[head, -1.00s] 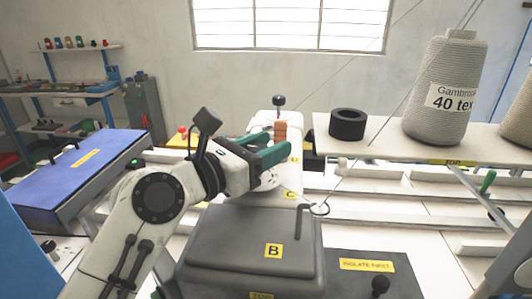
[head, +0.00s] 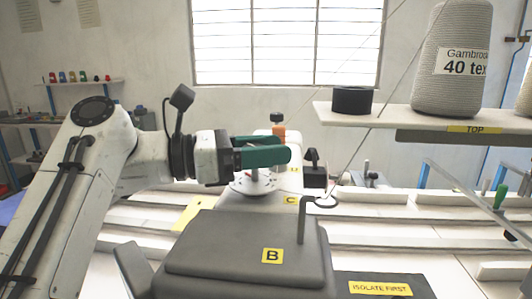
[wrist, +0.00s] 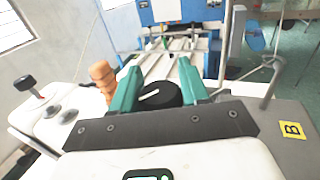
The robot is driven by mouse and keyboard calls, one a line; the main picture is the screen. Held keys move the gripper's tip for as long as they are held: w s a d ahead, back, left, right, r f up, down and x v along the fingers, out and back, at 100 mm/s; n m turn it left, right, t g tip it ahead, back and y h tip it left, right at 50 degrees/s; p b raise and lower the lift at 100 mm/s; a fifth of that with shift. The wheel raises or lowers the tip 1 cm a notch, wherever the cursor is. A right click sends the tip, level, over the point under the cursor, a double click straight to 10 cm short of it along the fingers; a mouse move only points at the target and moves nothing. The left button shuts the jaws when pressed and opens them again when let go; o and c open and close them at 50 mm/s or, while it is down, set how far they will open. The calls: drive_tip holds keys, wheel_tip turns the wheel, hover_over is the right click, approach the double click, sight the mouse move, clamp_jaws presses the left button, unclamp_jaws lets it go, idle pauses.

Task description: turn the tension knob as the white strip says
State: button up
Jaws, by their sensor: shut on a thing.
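The tension knob (wrist: 168,96) is black and round with a white pointer line on top. In the wrist view it sits between the two green fingers of my gripper (wrist: 160,72), which is shut on it. In the head view my gripper (head: 284,150) reaches in level from the left, and its fingers hide the knob. Below the fingers a short post rises from a pale round dial plate (head: 243,187) with small dark marks, too small to read. I cannot make out a white strip with writing in either view.
An orange-brown ribbed handle (wrist: 103,78) stands close beside the fingers. The grey machine cover (head: 240,245) marked B and a bent metal rod (head: 301,225) are in front. A shelf (head: 390,115) with a thread cone (head: 455,60) is at right.

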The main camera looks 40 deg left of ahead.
drive_tip(key=shift+m+g+h, duration=0.5)
drive_tip(key=shift+h, duration=0.1)
drive_tip(key=shift+s+m+g+h, duration=0.1)
drive_tip(key=shift+m+g+h, duration=0.2)
drive_tip(key=shift+h, duration=0.1)
drive_tip(key=o, duration=1)
